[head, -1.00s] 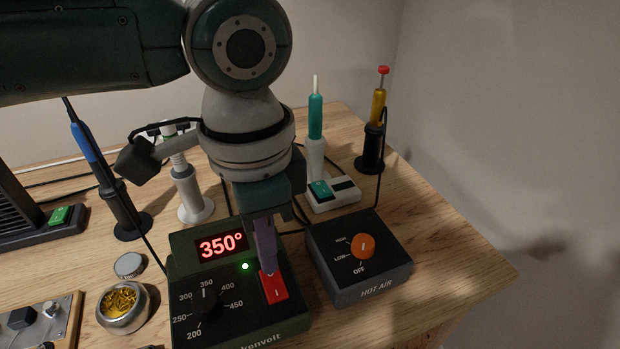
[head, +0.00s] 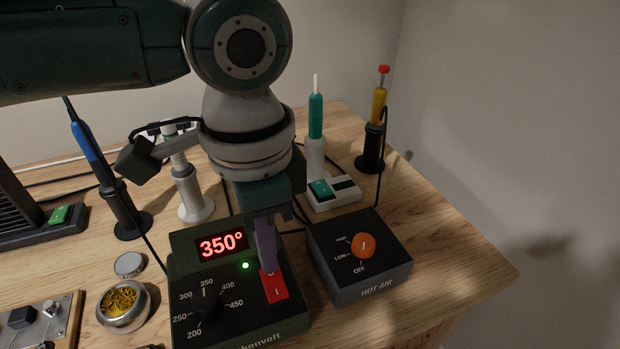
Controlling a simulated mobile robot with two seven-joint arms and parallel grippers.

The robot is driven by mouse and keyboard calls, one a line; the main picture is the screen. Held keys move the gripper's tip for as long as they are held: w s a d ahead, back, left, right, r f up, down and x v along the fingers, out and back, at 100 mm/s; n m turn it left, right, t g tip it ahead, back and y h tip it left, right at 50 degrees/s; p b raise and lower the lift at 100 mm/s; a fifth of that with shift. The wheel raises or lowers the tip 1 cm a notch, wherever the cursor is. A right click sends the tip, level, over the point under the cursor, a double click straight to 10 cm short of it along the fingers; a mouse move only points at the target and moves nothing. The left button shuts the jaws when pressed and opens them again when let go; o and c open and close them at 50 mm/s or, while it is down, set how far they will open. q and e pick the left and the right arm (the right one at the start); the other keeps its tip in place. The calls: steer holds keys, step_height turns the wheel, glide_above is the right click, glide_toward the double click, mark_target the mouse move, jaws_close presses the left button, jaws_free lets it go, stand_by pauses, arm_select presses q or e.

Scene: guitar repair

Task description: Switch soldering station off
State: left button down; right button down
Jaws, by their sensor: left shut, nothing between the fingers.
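The soldering station (head: 238,318) is a dark green box at the bottom centre. Its display (head: 221,246) shows a red 350°, and a green light (head: 245,266) is lit beside it. The red rocker switch (head: 275,291) is on the right of its top face, with a white mark on its near half. The black temperature knob (head: 207,303) is to the left. My left gripper (head: 269,270) is shut and empty, pointing down, with its tips at the far end of the red switch; they seem to touch it. My right gripper is not in view.
A hot air unit (head: 358,277) with an orange knob (head: 363,246) stands close on the right. Behind are a teal iron on a white base (head: 333,195) and a yellow tool in a black stand (head: 371,155). A blue iron (head: 88,146) and a brass wool cup (head: 123,306) are left.

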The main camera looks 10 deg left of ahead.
arm_select(q)
steer(key=shift+f+b, duration=0.5)
steer(key=shift+f, duration=0.45)
steer(key=shift+r, duration=0.15)
step_height(320, 180, up, 7)
steer(key=p, duration=0.8)
stand_by(0.4)
